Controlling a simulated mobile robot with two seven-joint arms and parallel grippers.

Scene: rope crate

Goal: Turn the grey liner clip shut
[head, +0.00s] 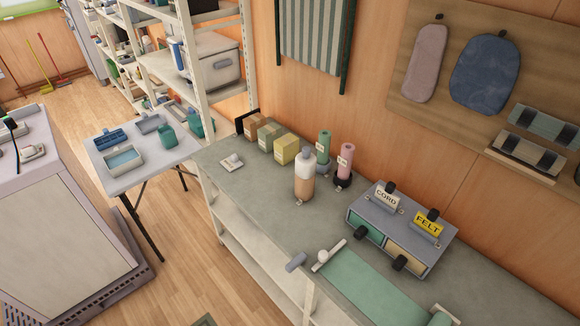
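I cannot make out a grey liner clip for sure in the head view. A small grey rounded piece (296,262) sits at the front edge of the workbench (258,205); I cannot tell whether it is a clip. A corner of a dark grey-green thing (205,320) shows at the bottom edge, mostly cut off. Neither of my grippers shows.
The bench holds a bottle (304,178), green (323,150) and pink (345,163) rolls, boxes (285,148), a two-drawer unit (372,217) labelled CORD and FELT, and a green sheet (370,288). A side table (145,178) and grey cabinet (60,225) stand left; floor (185,270) between is clear.

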